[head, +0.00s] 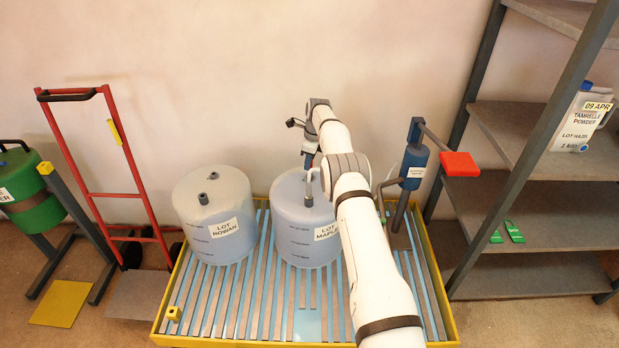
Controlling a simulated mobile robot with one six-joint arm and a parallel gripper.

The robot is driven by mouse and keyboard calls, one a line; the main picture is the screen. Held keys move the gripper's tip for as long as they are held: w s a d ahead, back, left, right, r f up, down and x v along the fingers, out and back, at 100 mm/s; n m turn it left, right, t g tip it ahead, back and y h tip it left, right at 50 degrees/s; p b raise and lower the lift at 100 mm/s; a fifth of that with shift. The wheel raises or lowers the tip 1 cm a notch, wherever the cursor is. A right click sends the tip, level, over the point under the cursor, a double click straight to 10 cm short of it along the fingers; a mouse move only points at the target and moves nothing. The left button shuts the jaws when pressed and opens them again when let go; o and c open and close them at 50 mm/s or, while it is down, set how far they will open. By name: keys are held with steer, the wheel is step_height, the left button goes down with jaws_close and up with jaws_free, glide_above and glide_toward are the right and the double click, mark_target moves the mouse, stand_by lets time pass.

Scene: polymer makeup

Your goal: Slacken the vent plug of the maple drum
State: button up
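The maple drum (290,235), pale blue with a "LOT MAPLE" label, stands on the slatted tray. A dark grey plug-like fitting (308,202) stands upright on its top; I cannot tell if this is the vent plug. Any other fitting on the drum's right side is hidden by my arm. My gripper (309,158) points down above the back of the drum top. A thin grey piece shows below it, close to the fitting; I cannot tell whether they touch or whether the gripper holds it. The fingers are too small to read.
The rowan drum (205,240) stands close on the left, with two dark fittings on top. A blue hand pump (415,165) with a red handle end stands right of my arm. The yellow-rimmed tray (160,325) has bare slats in front. A red hand truck (95,194) and grey shelves (550,185) flank it.

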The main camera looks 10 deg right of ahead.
steer(key=o, duration=0.5)
steer(key=shift+w, duration=0.1)
steer(key=shift+r, duration=0.1)
steer(key=shift+s+d+r, duration=0.1)
steer(key=shift+d+r, duration=0.1)
steer(key=shift+r, duration=1.05)
steer(key=shift+s+d+r, duration=0.1)
steer(key=shift+d+r, duration=0.05)
steer(key=shift+r, duration=1.1)
steer(key=shift+s+d+r, duration=0.1)
steer(key=shift+d+r, duration=0.1)
steer(key=shift+r, duration=1.05)
